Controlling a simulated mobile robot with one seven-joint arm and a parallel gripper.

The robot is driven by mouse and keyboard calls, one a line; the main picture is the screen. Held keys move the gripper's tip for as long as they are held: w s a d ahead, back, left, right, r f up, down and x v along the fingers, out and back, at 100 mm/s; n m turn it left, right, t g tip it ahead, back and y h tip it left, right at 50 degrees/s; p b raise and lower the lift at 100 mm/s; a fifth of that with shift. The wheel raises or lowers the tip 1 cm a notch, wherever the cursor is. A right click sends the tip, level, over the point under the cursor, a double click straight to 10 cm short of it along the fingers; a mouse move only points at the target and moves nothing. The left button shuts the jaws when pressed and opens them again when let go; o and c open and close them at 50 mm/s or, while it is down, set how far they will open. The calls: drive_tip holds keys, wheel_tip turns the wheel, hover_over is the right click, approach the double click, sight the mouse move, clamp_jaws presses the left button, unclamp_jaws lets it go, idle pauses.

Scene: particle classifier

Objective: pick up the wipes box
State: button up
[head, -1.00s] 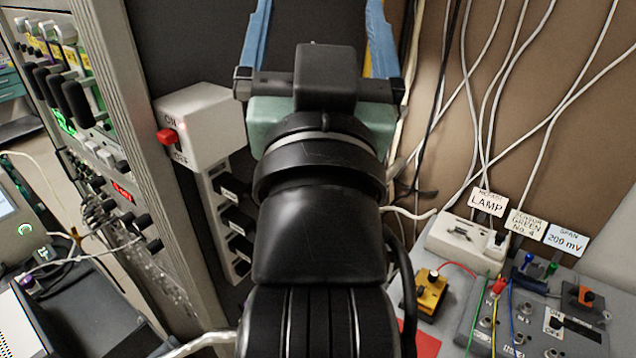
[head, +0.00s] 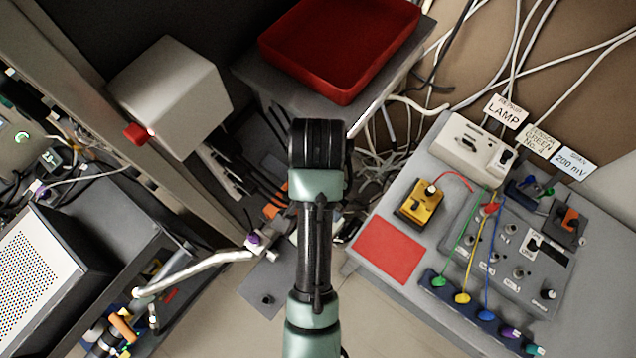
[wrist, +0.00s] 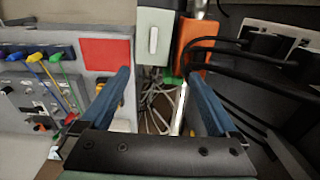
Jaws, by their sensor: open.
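A pale box with a white slot-like mark (wrist: 153,40) shows at the top middle of the wrist view, beyond my fingertips; it may be the wipes box, but I cannot read any label. An orange object with a green lower edge (wrist: 200,38) is just right of it, and its orange part shows left of my arm in the head view (head: 274,201). My gripper (wrist: 157,74) is open, its two blue fingers apart with nothing held between them. In the head view my arm hides the gripper and most of the pale box.
A red tray (head: 345,85) sits on a grey surface at the back. The grey bench with a red square (head: 388,252), a yellow unit (head: 421,204) and wired sockets is on the right. Loose cables crowd the middle.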

drive_tip(key=f, duration=0.2)
drive_tip(key=s+f, duration=0.1)
drive_tip(key=f, duration=0.4)
drive_tip(key=shift+s+f, duration=0.25)
drive_tip(key=shift+s, duration=0.05)
drive_tip(key=shift+s+f+p, duration=0.15)
drive_tip(key=shift+f+p, duration=0.6)
drive_tip(key=shift+f, duration=2.05)
drive_tip(key=c, duration=1.2)
